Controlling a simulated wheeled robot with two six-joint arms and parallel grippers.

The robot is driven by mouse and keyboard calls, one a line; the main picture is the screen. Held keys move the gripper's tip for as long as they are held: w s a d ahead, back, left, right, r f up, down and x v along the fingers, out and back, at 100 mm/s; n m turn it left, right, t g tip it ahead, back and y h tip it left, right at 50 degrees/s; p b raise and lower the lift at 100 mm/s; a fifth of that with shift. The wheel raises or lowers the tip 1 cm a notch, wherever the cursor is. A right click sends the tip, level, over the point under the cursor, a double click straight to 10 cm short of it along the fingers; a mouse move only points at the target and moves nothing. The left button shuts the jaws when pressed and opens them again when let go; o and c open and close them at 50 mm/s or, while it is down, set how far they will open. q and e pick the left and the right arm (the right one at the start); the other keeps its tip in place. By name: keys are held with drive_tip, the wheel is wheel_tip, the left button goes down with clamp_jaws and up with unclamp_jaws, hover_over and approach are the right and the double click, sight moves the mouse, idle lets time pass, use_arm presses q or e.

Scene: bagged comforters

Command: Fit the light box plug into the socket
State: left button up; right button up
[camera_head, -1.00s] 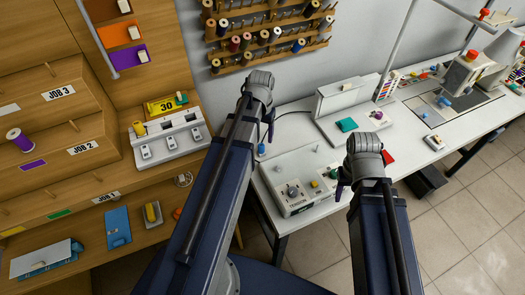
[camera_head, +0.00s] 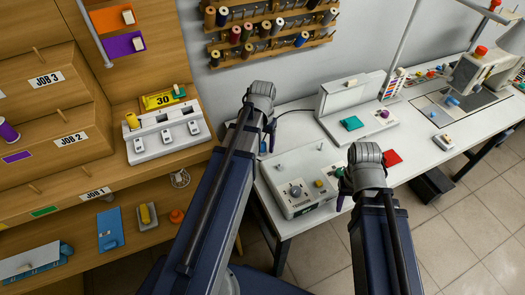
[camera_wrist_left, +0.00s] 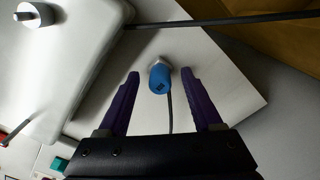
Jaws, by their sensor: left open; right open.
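A blue plug (camera_wrist_left: 159,78) with a dark cable stands in a grey metallic collar on the white table (camera_wrist_left: 225,85) in the left wrist view. My left gripper (camera_wrist_left: 160,73) is open, its purple fingers on either side of the plug with gaps. In the head view this gripper (camera_head: 269,138) is above the table's left end, where a small bit of blue (camera_head: 262,148) shows. The white light box (camera_head: 345,95), with an upright panel, stands further back; a dark cable runs left from it. My right gripper (camera_head: 342,196) is open and empty by the tension box. I cannot make out the socket.
The white tension box (camera_head: 300,188) with knobs stands between my arms; its edge also shows in the left wrist view (camera_wrist_left: 75,60). A thread rack (camera_head: 270,35) hangs behind. Wooden job shelves (camera_head: 60,120) are left. A sewing machine (camera_head: 470,75) is at right.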

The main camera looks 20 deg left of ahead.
sight(262, 143)
use_arm(q)
drive_tip(key=shift+c, duration=0.3)
clamp_jaws()
drive_tip(key=shift+r, duration=0.1)
idle(0.4)
wheel_tip(262, 143, up, 10)
drive_tip(key=p, duration=1)
